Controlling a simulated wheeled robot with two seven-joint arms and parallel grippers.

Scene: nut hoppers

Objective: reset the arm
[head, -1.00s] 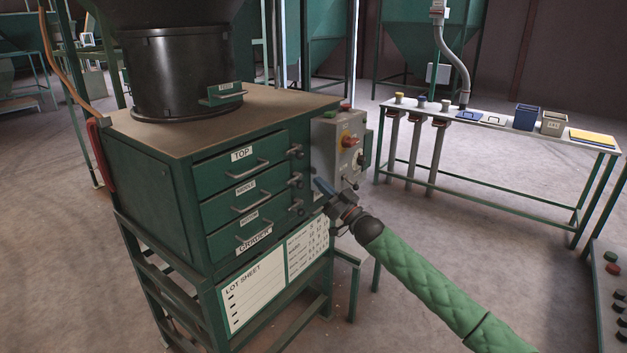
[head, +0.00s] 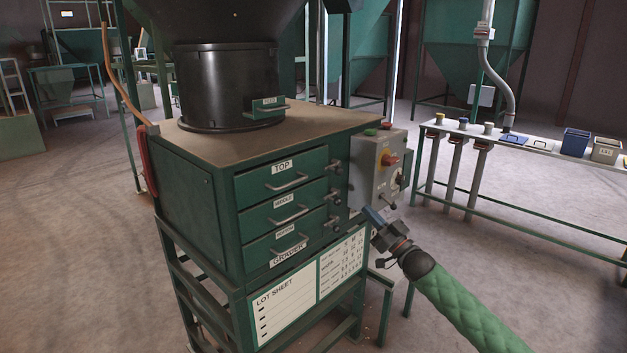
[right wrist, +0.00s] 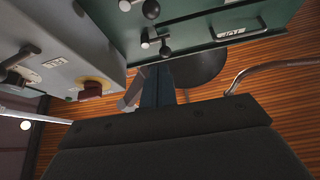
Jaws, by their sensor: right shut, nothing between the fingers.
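My right arm comes in from the lower right in a green quilted sleeve in the head view. Its gripper (head: 374,215) is shut and empty, in front of the right side of the green grader cabinet (head: 197,196), below the grey control box (head: 372,166). In the right wrist view the shut fingers (right wrist: 158,84) show at the middle, with the cabinet front (right wrist: 195,22) above and the control box (right wrist: 60,50) at upper left. I cannot tell whether the fingers touch anything. My left gripper is not in view.
The cabinet has a top drawer (head: 283,177), middle drawer (head: 285,206) and bottom drawer (head: 286,243), all looking shut, with knobs at their right. A black drum (head: 226,85) stands on the cabinet. A white bench (head: 540,145) with bins stands at right. Open floor lies between.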

